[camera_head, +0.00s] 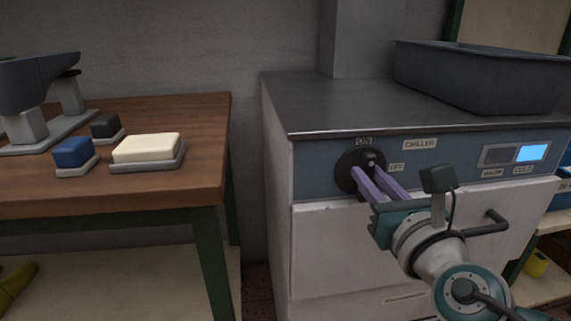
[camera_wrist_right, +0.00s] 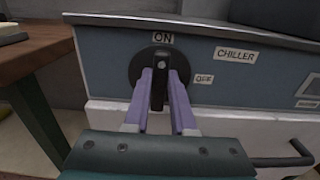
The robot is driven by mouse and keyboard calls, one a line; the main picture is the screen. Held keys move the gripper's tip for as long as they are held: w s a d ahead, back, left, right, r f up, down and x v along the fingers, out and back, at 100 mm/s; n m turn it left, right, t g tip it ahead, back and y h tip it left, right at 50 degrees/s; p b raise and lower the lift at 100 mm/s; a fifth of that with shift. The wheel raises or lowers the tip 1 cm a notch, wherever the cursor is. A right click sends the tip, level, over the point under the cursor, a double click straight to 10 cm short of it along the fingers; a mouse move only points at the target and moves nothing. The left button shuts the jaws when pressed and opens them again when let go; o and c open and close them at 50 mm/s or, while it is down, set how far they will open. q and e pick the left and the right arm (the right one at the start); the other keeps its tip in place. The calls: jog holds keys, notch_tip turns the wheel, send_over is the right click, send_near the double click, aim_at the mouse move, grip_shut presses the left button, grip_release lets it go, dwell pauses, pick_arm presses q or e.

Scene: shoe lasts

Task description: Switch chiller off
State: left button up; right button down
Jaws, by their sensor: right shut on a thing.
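The chiller (camera_head: 410,218) is a white and blue-grey cabinet with a "CHILLER" label on its front panel. Its black rotary switch (camera_head: 352,163) sits at the panel's left, with "ON" above it and "OFF" to its right. In the right wrist view the switch's raised handle (camera_wrist_right: 160,82) stands about upright, its light mark at the top under "ON". My right gripper (camera_head: 374,182) has its two purple fingers on either side of this handle and is shut on it. The fingers also show in the right wrist view (camera_wrist_right: 161,95). My left gripper is not in view.
The display (camera_head: 514,153) is lit blue above "COLD"; the "WARM" side is dark. A dark bin (camera_head: 480,82) stands on the chiller top. A drawer handle (camera_head: 486,224) juts out below the panel. A wooden table (camera_head: 190,185) with brushes or blocks stands to the left.

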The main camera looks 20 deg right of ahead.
jog(key=shift+f+m, duration=0.1)
jog(key=shift+m, duration=0.2)
jog(key=m+b, duration=0.1)
jog(key=m, duration=0.1)
jog(key=m+b, duration=0.1)
jog(key=m, duration=0.1)
jog(key=shift+d+f, duration=0.1)
jog(key=shift+d, duration=0.1)
jog(key=m+b, duration=0.3)
jog(key=m, duration=0.2)
jog(key=shift+s+d+f, duration=0.1)
jog(key=shift+d, duration=0.05)
jog(key=m+b, duration=0.1)
jog(key=m, duration=0.7)
jog(key=shift+d+f+b, duration=0.1)
jog(key=shift+f+b, duration=0.05)
jog(key=shift+b, duration=0.25)
jog(key=shift+m, duration=0.3)
